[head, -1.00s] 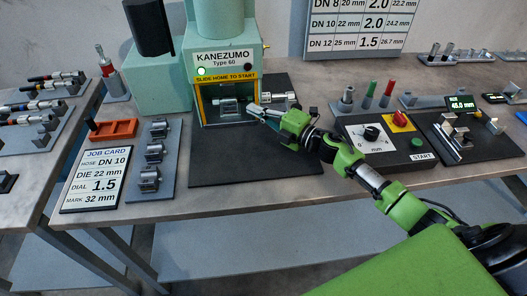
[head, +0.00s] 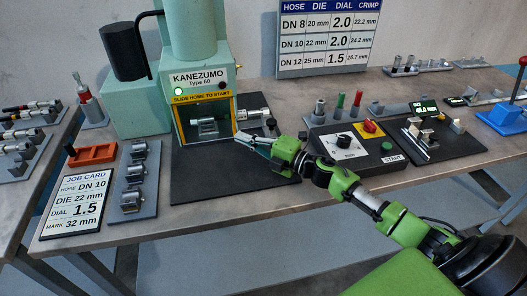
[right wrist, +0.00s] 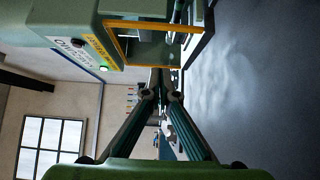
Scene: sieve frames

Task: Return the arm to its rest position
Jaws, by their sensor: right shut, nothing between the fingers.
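My right arm, green with dark joints, reaches in from the lower right in the head view. Its gripper (head: 243,138) is shut and empty, just in front of the right side of the press opening, above the black mat (head: 225,180). In the right wrist view the two dark fingers (right wrist: 160,82) meet at their tips beside the press's yellow-edged opening. The green Kanezumo press (head: 203,85) shows a green light. A silver fitting (head: 207,127) sits in its opening, and a silver cylindrical part (head: 253,114) sticks out to its right. My left gripper is not in view.
The dial and START panel (head: 350,145) stands right of the gripper, close to my forearm. A gauge board (head: 440,138) lies further right, beside a blue block with a red lever (head: 508,118). Die holders (head: 136,175) and the job card (head: 80,203) lie left.

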